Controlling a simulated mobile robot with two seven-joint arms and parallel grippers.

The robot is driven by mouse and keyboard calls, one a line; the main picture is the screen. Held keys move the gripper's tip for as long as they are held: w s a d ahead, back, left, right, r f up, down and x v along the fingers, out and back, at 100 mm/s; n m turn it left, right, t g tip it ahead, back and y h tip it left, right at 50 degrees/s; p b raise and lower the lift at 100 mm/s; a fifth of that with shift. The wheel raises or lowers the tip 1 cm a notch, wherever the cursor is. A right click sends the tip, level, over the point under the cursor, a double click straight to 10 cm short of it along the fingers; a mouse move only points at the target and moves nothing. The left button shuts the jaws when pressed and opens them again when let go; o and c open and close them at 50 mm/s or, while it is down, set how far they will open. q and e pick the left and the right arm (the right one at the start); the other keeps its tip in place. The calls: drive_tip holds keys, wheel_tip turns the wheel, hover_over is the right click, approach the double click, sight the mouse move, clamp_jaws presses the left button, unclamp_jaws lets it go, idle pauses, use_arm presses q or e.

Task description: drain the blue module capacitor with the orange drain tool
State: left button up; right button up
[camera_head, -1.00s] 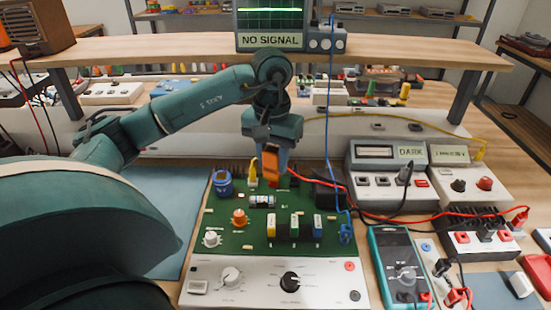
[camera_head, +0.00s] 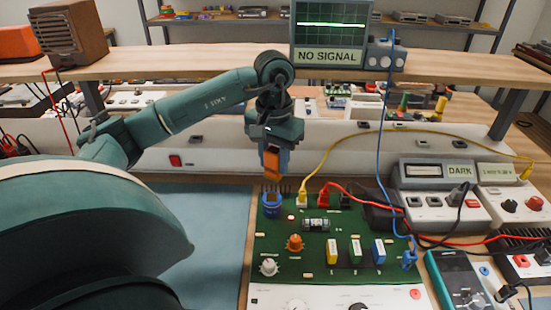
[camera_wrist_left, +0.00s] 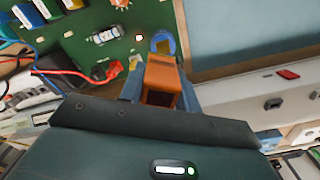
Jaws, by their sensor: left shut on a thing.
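The orange drain tool (camera_head: 272,168) is in my left gripper (camera_head: 273,152), which is shut on it. It points down, just above a blue round part (camera_head: 272,208) at the upper left corner of the green board (camera_head: 312,268). The wrist view shows the tool (camera_wrist_left: 162,82) between the fingers, with the blue round part (camera_wrist_left: 162,42) just beyond its end; I cannot tell whether they touch. A small blue block module (camera_head: 378,250) stands at the board's right, beside a green and a yellow one. My right gripper is not in view.
Yellow, red and blue leads run from the board; the yellow plug (camera_head: 302,200) is close to the tool. A multimeter (camera_head: 458,278) and a box reading DARK (camera_head: 437,172) stand to the right. A bare blue mat (camera_head: 215,240) lies left.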

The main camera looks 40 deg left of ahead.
sight(272, 174)
use_arm(q)
drive_tip(key=shift+s+a, duration=0.1)
drive_tip(key=shift+a, duration=0.25)
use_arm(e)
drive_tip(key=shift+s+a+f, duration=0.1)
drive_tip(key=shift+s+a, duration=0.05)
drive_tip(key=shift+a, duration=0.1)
use_arm(q)
drive_tip(key=shift+f, duration=0.1)
drive_tip(key=shift+f+b, duration=0.5)
wheel_tip(272, 174, down, 3)
drive_tip(key=shift+f+b, duration=0.1)
drive_tip(key=shift+b, duration=1.05)
wheel_tip(272, 174, down, 2)
drive_tip(key=shift+f+b, duration=0.1)
drive_tip(key=shift+b, duration=0.7)
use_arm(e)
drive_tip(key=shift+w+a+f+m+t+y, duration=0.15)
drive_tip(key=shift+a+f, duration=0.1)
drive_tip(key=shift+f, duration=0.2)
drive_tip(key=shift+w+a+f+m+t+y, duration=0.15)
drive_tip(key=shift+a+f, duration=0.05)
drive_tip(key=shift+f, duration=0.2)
use_arm(q)
drive_tip(key=shift+f, duration=0.15)
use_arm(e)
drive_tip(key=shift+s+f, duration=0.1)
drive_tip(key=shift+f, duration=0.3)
